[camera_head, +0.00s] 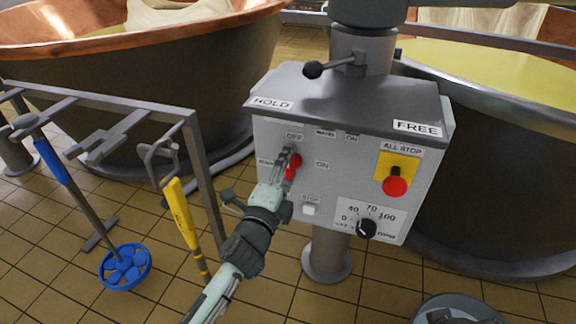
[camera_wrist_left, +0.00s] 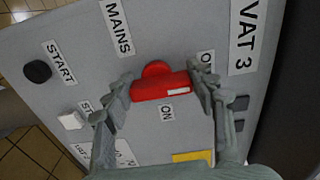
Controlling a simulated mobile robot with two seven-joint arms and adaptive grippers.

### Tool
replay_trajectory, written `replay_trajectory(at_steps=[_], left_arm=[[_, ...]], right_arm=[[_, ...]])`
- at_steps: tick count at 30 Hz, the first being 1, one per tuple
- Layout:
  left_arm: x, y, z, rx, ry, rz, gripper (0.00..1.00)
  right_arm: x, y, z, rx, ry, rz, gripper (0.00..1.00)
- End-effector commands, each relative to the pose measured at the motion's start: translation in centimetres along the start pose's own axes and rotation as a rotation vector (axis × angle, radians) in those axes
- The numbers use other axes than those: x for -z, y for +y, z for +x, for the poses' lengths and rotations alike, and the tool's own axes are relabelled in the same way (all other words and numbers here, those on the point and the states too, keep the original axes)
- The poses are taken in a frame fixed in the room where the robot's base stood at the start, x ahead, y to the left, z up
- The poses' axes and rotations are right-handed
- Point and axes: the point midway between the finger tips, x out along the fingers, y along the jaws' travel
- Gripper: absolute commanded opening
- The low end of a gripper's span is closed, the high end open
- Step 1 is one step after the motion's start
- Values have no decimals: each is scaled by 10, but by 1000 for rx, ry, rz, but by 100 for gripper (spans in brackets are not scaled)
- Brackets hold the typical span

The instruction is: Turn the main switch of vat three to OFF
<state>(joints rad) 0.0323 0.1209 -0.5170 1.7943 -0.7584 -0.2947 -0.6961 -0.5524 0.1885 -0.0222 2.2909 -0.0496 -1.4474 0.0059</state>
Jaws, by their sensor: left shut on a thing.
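The main switch is a red handle (camera_wrist_left: 160,86) on the grey control box (camera_head: 268,135). It also shows in the head view (camera_head: 294,166), partly behind my fingers. My left gripper (camera_wrist_left: 163,88) is shut on the handle, one finger at each end. In the head view my left gripper (camera_head: 289,163) reaches the box from below. The handle's end with a white mark lies on the side of a label starting with O, partly hidden by a finger. The ON label (camera_wrist_left: 166,113) is beside the handle. The VAT 3 label (camera_wrist_left: 243,35) is at the right. My right gripper is not in view.
The box also carries a red ALL STOP button (camera_head: 395,187), a black dial (camera_head: 367,229), a white STOP button (camera_head: 309,210) and a black-knobbed lever (camera_head: 314,69) on top. A grey rack (camera_head: 203,185) with blue and yellow tools stands left. Large vats stand behind.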

Motion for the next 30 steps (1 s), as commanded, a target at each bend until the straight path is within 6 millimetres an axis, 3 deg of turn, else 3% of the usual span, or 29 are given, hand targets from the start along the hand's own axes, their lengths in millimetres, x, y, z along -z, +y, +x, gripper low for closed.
replay_trajectory(at_steps=[5,6,11,22,26,30], left_arm=[[-2,-3,1,5,-3,-3,27],[-2,-3,1,5,-3,-3,59],[-1,-2,1,4,-2,-2,78],[0,0,-4,0,0,-1,78],[0,1,-22,-1,0,-2,78],[0,1,-52,-3,-1,-1,78]], right_arm=[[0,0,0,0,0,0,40],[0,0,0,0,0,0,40],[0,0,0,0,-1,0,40],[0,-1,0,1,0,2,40],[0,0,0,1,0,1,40],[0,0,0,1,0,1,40]])
